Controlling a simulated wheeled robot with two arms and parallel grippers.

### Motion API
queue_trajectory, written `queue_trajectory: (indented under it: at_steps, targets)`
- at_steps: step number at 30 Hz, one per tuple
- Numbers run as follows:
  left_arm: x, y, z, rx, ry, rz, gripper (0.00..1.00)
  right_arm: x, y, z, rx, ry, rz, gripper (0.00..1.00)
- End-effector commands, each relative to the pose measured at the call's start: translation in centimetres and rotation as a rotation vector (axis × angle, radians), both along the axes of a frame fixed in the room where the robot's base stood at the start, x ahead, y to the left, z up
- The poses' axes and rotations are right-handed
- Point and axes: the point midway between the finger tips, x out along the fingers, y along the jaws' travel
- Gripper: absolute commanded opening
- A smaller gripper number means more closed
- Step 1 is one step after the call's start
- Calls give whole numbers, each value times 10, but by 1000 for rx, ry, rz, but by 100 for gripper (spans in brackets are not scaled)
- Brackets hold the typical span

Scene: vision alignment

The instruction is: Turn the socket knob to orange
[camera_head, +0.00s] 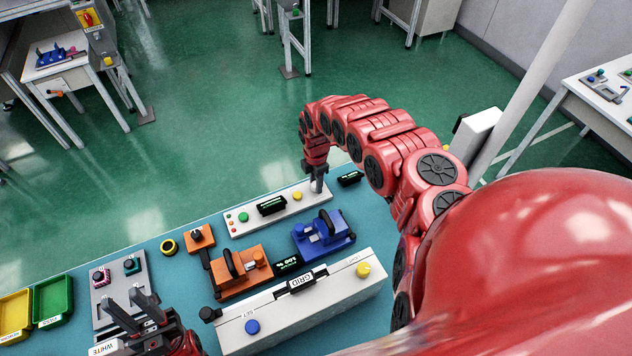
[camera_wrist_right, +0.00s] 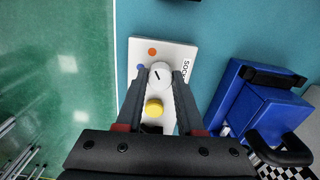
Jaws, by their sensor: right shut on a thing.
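The white socket knob (camera_wrist_right: 161,72) is at the upper end of a white panel (camera_wrist_right: 176,48) in the right wrist view. Its short dark mark leans up and slightly left, roughly towards the orange dot (camera_wrist_right: 152,52). A blue dot (camera_wrist_right: 140,67) lies left of the knob. My right gripper (camera_wrist_right: 161,78) is shut on the knob, one finger on each side. In the head view, my right gripper (camera_head: 317,184) points down at the right end of the panel (camera_head: 240,226) and mostly hides the knob. My left gripper (camera_head: 132,304) is open and empty above a grey plate.
A yellow button (camera_head: 297,196) sits beside the knob on the panel. Blue (camera_head: 325,233) and orange (camera_head: 240,270) fixtures stand in front of it. A long grey box (camera_head: 300,310) labelled GRID is nearer. Green (camera_head: 53,302) and yellow trays are at the left.

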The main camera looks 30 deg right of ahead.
Motion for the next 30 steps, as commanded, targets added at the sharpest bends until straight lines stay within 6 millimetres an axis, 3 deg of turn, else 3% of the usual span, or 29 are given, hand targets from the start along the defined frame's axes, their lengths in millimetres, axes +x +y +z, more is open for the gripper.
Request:
queue_trajectory:
  at_steps: [1,6,19,23,30]
  targets:
    - [0,0,0,0,0,0,35,0,0,0,-1,-1,0,39]
    - [0,0,0,0,0,0,35,0,0,0,0,-1,0,67]
    - [0,0,-2,0,0,0,35,2,-1,9,-1,-4,1,67]
    - [0,0,-4,0,0,0,35,0,-1,24,-2,-1,2,67]
    - [0,0,-9,0,0,0,35,1,-2,68,-5,-2,2,67]
